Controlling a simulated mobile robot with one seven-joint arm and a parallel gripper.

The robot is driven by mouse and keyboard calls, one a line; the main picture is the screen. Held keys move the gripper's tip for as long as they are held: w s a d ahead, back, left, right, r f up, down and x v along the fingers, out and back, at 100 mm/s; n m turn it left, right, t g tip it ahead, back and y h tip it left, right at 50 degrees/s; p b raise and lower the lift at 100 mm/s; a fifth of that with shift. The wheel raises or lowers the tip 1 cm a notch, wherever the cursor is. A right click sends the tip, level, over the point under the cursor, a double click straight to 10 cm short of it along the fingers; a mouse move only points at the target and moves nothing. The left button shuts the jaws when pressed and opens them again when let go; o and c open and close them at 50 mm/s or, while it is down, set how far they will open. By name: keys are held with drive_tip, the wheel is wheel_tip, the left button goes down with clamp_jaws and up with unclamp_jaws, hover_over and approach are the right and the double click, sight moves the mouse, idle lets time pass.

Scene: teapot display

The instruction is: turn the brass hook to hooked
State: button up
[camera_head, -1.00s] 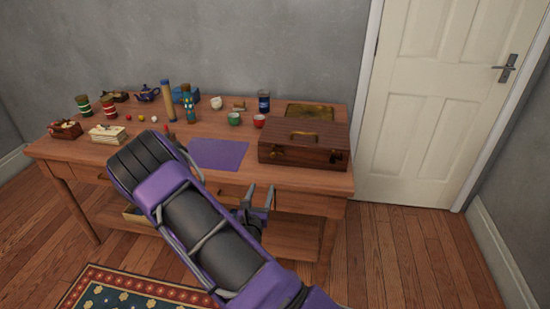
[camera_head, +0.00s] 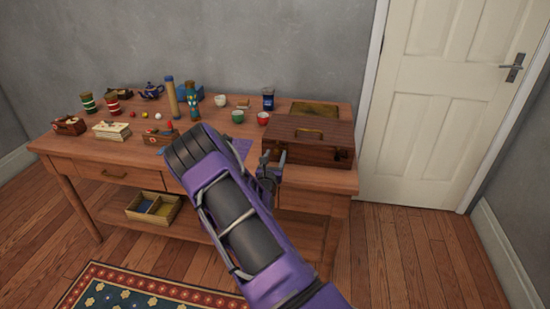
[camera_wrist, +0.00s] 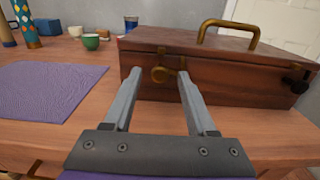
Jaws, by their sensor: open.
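A dark brown wooden case (camera_head: 328,149) with a brass handle stands at the right end of the table. In the wrist view, the case (camera_wrist: 225,62) fills the right side. A brass hook (camera_wrist: 161,74) with a curved end is on the left part of its front face. Whether it catches anything is too small to tell. My gripper (camera_wrist: 160,79) is open, its two fingers pointing at the case with the hook seen between their tips. Contact with the hook cannot be told. In the head view, my gripper (camera_head: 273,163) is at the case's front left corner, covering the hook.
A darker latch (camera_wrist: 297,81) is on the right of the case front. A purple mat (camera_wrist: 45,92) lies left of the case. Green (camera_head: 238,116) and red (camera_head: 263,118) cups and a blue jar (camera_head: 268,99) stand behind. Several small items crowd the table's left.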

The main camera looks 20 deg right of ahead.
clamp_jaws()
idle(0.3)
idle(0.3)
drive_tip(key=n+p, duration=0.2)
drive_tip(key=n, duration=0.1)
drive_tip(key=shift+r, duration=0.1)
drive_tip(key=n+p, duration=0.2)
drive_tip(key=n, duration=0.1)
drive_tip(key=shift+n, duration=0.3)
drive_tip(key=n+p, duration=0.2)
drive_tip(key=n, duration=0.4)
drive_tip(key=shift+n, duration=0.3)
